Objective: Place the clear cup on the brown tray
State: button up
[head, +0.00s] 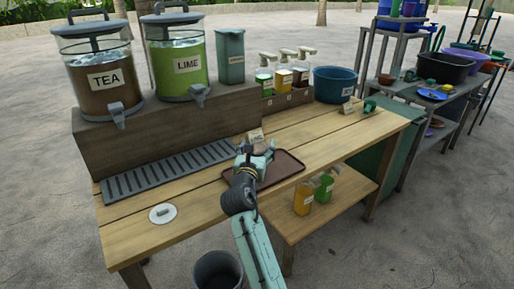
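The brown tray (287,170) lies flat on the wooden table, near the middle of its front part. My gripper (258,150) is over the left part of the tray and hides some of it. I cannot tell how high it is above the tray. The fingers are small and seen from behind, so I cannot tell whether they are open or shut, or hold anything. I cannot make out the clear cup with certainty; it may be hidden by my gripper.
Tea (105,78) and lime (178,55) dispensers stand on a raised wooden box (150,130). A grey slotted drip mat (165,172) lies before it. A white disc (162,213) is at front left, a blue tub (335,84) at back right. A bin (217,270) stands below.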

jog(key=shift+o, duration=0.7)
jog(key=shift+r, duration=0.1)
